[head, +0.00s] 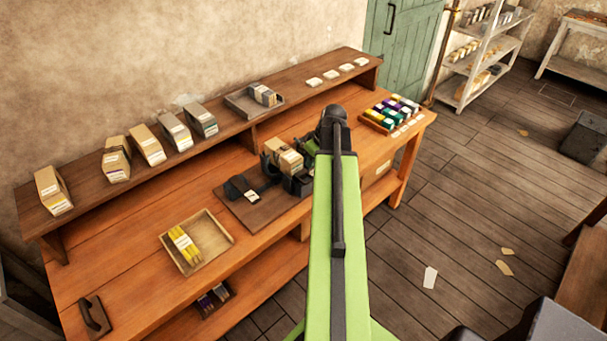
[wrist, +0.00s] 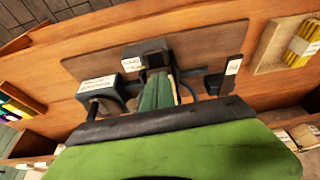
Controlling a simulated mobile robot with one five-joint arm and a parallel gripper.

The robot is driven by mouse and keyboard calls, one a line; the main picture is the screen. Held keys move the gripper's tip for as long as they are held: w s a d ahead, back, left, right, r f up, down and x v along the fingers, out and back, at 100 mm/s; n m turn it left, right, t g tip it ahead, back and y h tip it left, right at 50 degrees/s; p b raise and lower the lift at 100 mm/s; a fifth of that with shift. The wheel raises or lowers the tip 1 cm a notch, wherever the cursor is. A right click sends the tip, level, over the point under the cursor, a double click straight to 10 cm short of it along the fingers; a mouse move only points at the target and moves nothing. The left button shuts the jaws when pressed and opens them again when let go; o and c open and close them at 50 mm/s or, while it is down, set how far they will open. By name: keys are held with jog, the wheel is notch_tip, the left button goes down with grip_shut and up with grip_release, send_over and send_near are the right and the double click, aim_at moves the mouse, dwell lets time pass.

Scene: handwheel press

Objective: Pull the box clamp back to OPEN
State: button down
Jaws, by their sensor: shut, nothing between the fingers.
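The press with its box clamp (head: 298,184) stands on a dark brown board on the workbench. Cream labelled boxes (head: 284,158) sit in it, between dark upright parts. A dark piece with a small white label (head: 241,188) lies at the board's left; it also shows in the wrist view (wrist: 229,76). My gripper (head: 307,147) is shut, over the right side of the press and partly hidden by my green arm. In the wrist view, my green and black gripper body (wrist: 160,128) covers the near part of the press. Contact and the clamp's position cannot be told; labels are unreadable.
A wooden tray with yellow bundles (head: 197,242) lies left of the board. A rack of coloured blocks (head: 391,112) stands to the right. A raised shelf (head: 230,122) with boxes runs along the wall. Bare bench top lies around the board.

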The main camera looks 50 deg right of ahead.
aim_at(310, 182)
jog(key=shift+s+d, duration=0.2)
jog(key=shift+d, duration=0.15)
jog(key=b+x, duration=0.9)
jog(key=x, duration=0.1)
jog(key=shift+b, duration=0.3)
jog(key=shift+r, duration=0.1)
jog(key=shift+s+a, duration=0.15)
jog(key=shift+s, duration=1.1)
